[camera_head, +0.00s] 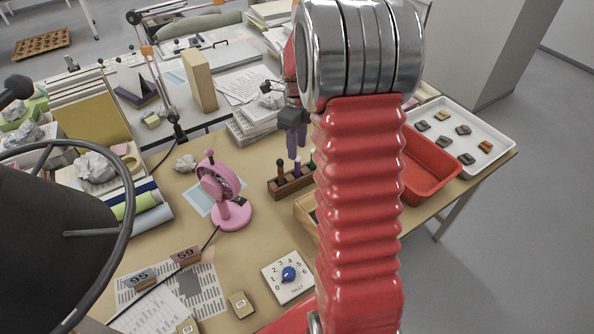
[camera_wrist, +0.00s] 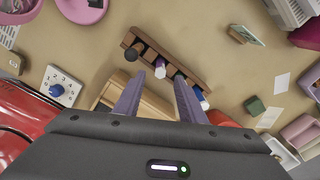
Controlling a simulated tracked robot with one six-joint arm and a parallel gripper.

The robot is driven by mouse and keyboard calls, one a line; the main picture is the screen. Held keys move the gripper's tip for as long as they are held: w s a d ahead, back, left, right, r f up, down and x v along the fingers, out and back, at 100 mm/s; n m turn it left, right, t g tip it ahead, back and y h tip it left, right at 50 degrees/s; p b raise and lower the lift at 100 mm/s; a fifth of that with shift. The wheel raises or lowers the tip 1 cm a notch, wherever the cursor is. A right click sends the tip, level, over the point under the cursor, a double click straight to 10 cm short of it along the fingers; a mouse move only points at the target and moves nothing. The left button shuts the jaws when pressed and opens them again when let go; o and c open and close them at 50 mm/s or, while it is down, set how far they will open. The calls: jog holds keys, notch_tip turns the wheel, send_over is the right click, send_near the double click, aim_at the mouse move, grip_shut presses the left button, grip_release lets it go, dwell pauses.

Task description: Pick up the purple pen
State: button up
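A brown wooden pen holder (camera_head: 273,189) stands on the desk with several upright pens in it. The purple pen (camera_head: 297,169) stands between a dark brown pen (camera_head: 280,168) and a white-bodied pen, partly hidden by my arm. In the wrist view the purple pen (camera_wrist: 160,70) shows end-on, between and just beyond the fingertips. My gripper (camera_head: 297,152) is above the holder, pointing down, with its two purple-grey fingers apart. The wrist view shows the gripper (camera_wrist: 159,82) open and empty.
A pink fan (camera_head: 221,190) stands left of the holder. A wooden box (camera_wrist: 150,102) is close beside the holder. A red tray (camera_head: 428,170) and a white tray (camera_head: 497,139) with several sherds lie to the right. A tally dial (camera_head: 288,277) lies in front.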

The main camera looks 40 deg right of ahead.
aim_at(297, 164)
jog(key=shift+f, duration=1.75)
jog(key=shift+f, duration=2.6)
jog(key=shift+c, duration=0.6)
grip_shut()
